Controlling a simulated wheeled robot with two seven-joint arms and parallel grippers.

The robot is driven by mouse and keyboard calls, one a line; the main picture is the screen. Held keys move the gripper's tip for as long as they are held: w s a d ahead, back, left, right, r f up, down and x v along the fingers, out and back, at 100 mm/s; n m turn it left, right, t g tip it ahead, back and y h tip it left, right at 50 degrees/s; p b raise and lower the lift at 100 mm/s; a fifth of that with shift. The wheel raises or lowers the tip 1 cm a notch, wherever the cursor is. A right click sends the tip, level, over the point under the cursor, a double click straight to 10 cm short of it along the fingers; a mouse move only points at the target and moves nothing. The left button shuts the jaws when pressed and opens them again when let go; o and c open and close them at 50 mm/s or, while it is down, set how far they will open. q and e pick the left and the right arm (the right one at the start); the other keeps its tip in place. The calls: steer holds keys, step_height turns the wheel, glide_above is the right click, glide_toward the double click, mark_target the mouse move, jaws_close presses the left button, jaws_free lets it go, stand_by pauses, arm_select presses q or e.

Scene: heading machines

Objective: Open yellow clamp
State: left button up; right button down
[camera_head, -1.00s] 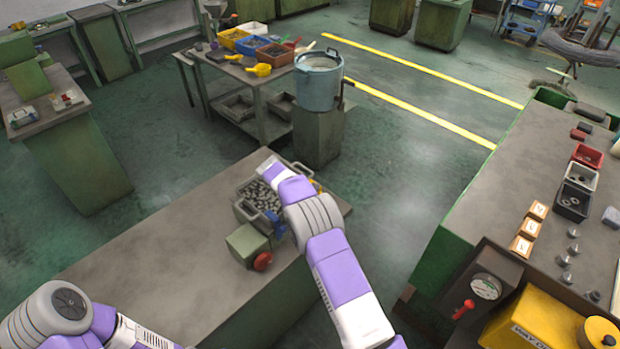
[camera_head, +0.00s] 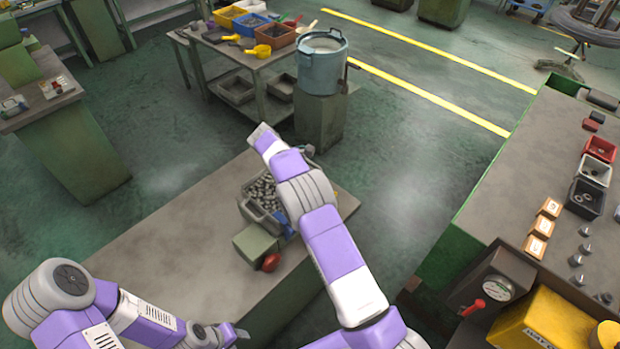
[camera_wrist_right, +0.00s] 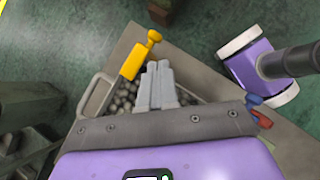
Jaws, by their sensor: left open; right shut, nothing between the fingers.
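The yellow clamp (camera_wrist_right: 140,54) shows in the right wrist view at the edge of the grey bench, beside a bin of metal parts (camera_wrist_right: 101,100). It has a blocky yellow body and a rounded knob at its upper right. My right gripper (camera_wrist_right: 158,66) is shut with nothing between its fingers, over the bin and just right of the clamp's body; whether they touch is unclear. In the head view my right arm hides the clamp and that gripper. My left gripper (camera_head: 238,334) is open and empty, low by the bench's near side.
A green box with a red knob (camera_head: 256,245) sits on the bench (camera_head: 175,245) in front of the bin. A blue pot (camera_head: 320,70) stands on a pedestal beyond. The bench's left part is clear. A machine with a gauge (camera_head: 498,287) stands at the right.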

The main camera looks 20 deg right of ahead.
steer(key=p+x, duration=0.1)
steer(key=x, duration=0.6)
stand_by(0.3)
